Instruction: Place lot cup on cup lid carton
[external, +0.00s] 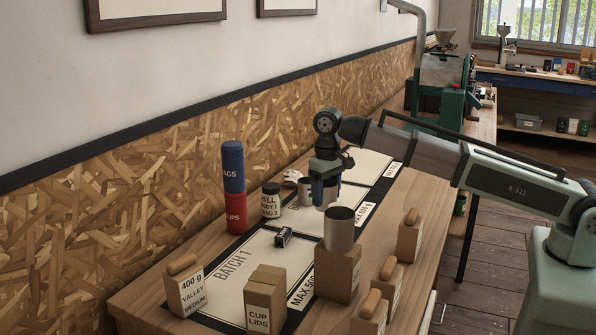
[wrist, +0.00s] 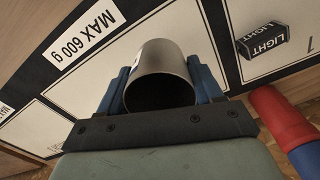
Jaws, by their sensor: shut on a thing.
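My gripper (external: 324,192) is shut on a grey metal cup (external: 304,192) with a white label, at the far part of the mat. In the wrist view the cup (wrist: 160,62) sits between the blue fingers, its open mouth facing the camera and its inside dark. I cannot tell whether its base touches the mat. The brown carton marked CUP LIDS (external: 265,297) stands at the near front edge of the bench, well away from my gripper. Its top looks bare.
A second metal cup (external: 339,230) stands on another carton (external: 337,275).

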